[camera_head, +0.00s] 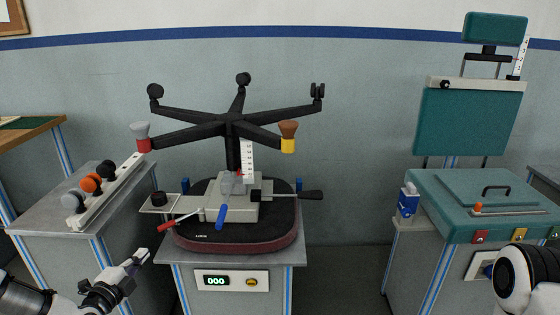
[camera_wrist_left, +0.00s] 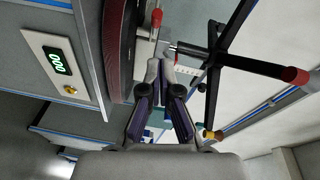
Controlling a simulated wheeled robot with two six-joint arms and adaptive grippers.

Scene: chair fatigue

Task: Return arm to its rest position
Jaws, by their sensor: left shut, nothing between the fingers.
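My left arm comes in from the lower left in the head view. Its gripper (camera_head: 138,258) is shut and empty. It hovers in front of the gap between the left cabinet and the middle test stand, apart from both. In the left wrist view the gripper's fingers (camera_wrist_left: 160,68) are together with nothing between them. An upside-down chair, with a black five-armed base (camera_head: 232,125) and a dark seat (camera_head: 240,240), sits on the middle stand. My right gripper is not in view; only a white and black part of my right arm shows at the lower right.
The middle stand carries a panel with a green display (camera_head: 216,281); the panel (camera_wrist_left: 62,72) is beside the fingers in the wrist view. A red-handled lever (camera_head: 175,222) sticks out toward the left gripper. The left cabinet (camera_head: 50,195) holds casters. A teal-topped unit (camera_head: 470,200) stands at right.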

